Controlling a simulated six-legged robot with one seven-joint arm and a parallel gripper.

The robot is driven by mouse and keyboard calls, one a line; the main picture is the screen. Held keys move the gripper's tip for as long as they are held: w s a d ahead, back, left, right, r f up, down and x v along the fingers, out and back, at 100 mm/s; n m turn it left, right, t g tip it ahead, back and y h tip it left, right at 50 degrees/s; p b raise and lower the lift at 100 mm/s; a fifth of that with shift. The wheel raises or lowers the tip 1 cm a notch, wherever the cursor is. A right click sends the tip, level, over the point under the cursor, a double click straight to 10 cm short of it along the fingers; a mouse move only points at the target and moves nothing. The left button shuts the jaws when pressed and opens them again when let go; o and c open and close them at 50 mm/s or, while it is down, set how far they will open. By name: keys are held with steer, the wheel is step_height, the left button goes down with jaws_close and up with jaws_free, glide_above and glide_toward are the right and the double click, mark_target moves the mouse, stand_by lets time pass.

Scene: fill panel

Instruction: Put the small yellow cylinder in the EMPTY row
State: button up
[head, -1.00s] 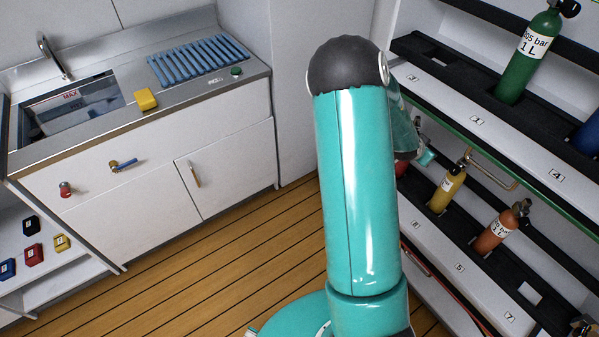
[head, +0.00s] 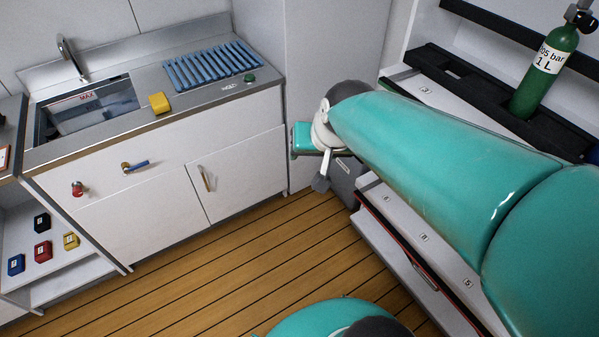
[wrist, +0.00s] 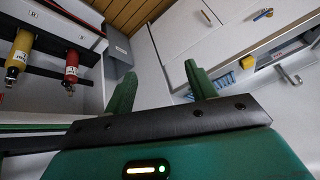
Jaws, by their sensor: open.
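The small yellow cylinder (wrist: 20,55) shows at the left of the wrist view, in a rack, apart from my gripper. In the head view my arm hides it. My gripper (wrist: 160,75) is open, its two green fingers apart with nothing between them. An orange-red cylinder (wrist: 71,68) is beside the yellow one. A green cylinder (head: 548,75) stands tilted in the upper rack row (head: 470,84) at the head view's right. I cannot make out any EMPTY label.
A counter (head: 110,128) with a sink, a blue slatted rack (head: 212,66) and a yellow block (head: 159,102) stands at the left. Small colored boxes sit on a low shelf (head: 70,285). The wooden floor (head: 220,270) between counter and rack is clear.

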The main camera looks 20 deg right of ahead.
steer(key=s+a+r+n, duration=0.2)
steer(key=s+a, duration=0.3)
steer(key=s, duration=0.4)
steer(key=shift+a+r+n, duration=0.35)
steer(key=shift+r+n, duration=0.05)
steer(key=shift+n, duration=0.5)
steer(key=shift+c, duration=0.5)
steer(key=c, duration=0.3)
steer(key=shift+w, duration=0.1)
steer(key=shift+c, duration=0.2)
steer(key=shift+d, duration=0.15)
